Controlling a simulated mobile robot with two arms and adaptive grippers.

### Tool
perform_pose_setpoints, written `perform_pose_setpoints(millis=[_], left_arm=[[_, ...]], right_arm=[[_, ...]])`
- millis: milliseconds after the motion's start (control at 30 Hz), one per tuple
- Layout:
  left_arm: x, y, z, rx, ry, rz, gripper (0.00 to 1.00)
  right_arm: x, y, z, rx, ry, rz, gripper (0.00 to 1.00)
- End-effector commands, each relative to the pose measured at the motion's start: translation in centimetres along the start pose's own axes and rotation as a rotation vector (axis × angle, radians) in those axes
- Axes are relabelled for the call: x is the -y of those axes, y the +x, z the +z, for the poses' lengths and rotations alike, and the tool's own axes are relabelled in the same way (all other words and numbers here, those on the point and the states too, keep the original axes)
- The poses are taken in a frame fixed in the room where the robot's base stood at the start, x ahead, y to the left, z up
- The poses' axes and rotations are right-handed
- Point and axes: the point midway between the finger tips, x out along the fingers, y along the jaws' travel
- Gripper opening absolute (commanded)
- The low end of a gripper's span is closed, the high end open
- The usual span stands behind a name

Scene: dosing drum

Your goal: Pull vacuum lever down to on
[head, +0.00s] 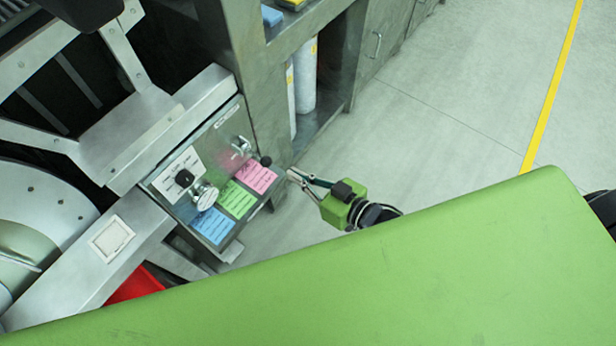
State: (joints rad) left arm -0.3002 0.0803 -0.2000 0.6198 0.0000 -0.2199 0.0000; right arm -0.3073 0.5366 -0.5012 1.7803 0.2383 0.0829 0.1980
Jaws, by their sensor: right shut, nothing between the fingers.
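The control panel (222,140) is a steel plate on the machine's side, left of centre. A metal lever fitting (242,147) sits at its upper right. A black ball knob (266,161) shows near the panel's right edge; I cannot tell surely whether it is the lever's end. My right gripper (291,174), with a green body and thin dark fingers, is shut and empty. Its fingertips point left at the black ball and appear just right of it, with a small gap. My left gripper is not in view.
A black rotary switch (184,178) and a round silver knob (204,196) are on the panel's left part. Blue (212,225), green (237,199) and pink (257,176) labels line its lower edge. A steel cabinet (347,60) stands behind. Open floor (450,110) lies to the right.

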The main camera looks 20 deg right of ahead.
Motion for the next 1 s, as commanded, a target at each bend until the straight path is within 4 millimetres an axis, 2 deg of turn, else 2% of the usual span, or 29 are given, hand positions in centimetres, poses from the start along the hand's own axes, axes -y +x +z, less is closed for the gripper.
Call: perform_pose_setpoints(millis=[100, 300, 1000], left_arm=[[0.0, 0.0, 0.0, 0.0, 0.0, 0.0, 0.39], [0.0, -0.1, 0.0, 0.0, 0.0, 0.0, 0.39], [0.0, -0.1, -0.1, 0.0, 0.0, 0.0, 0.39]], right_arm=[[0.1, -2.0, -0.3, -0.007, -0.001, -0.001, 0.0], [0.1, -3.6, -0.8, -0.018, -0.002, -0.001, 0.0], [-0.1, -3.8, -0.7, -0.017, -0.002, 0.004, 0.0]])
